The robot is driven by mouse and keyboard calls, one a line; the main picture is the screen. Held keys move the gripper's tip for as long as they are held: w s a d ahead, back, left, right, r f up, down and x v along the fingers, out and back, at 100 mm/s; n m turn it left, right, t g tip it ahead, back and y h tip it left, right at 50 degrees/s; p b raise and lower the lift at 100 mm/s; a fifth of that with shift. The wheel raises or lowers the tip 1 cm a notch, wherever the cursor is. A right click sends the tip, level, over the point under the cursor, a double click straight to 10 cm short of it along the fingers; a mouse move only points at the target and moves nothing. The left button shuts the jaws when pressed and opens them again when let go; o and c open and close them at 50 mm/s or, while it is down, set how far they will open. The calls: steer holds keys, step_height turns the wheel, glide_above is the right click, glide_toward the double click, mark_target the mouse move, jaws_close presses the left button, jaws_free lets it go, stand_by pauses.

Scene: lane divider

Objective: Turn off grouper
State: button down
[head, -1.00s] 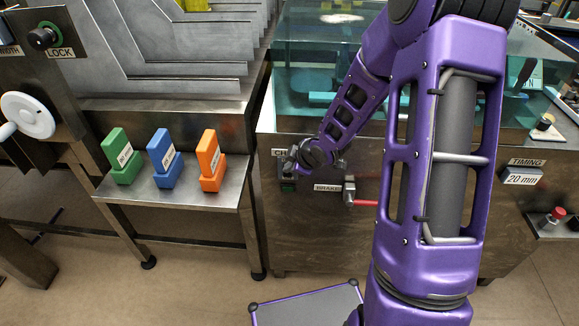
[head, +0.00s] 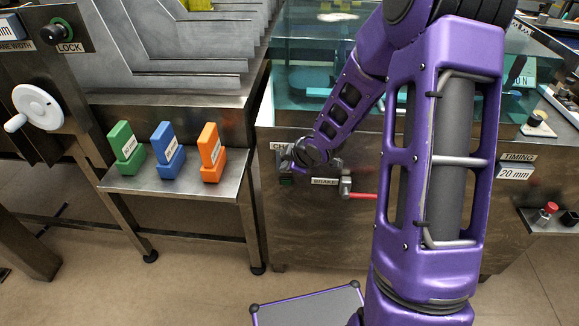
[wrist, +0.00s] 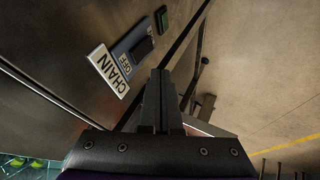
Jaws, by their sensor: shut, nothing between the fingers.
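A steel cabinet front carries a white CHAIN sign (wrist: 108,70), also seen partly in the head view (head: 280,147). Beside the sign in the wrist view is a small plate with an OFF mark (wrist: 125,62), a black switch (wrist: 142,48) and a green button or lamp (wrist: 163,18). No sign reading grouper is legible. My gripper (wrist: 160,75) is shut and empty, its tips just below the black switch in the wrist view; I cannot tell whether they touch it. In the head view my arm's wrist hides most of this panel.
A BRAKE sign (head: 324,182) and a red-handled lever (head: 362,195) are right of my gripper. Green (head: 126,148), blue (head: 167,150) and orange (head: 211,152) blocks stand on a steel shelf (head: 180,184) at left. A TIMING sign (head: 518,157) and a red button (head: 546,213) are at far right.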

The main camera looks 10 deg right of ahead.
steer(key=w+r+p+v, duration=0.1)
steer(key=p+v, duration=0.5)
steer(key=v, duration=0.4)
steer(key=shift+w+d, duration=0.2)
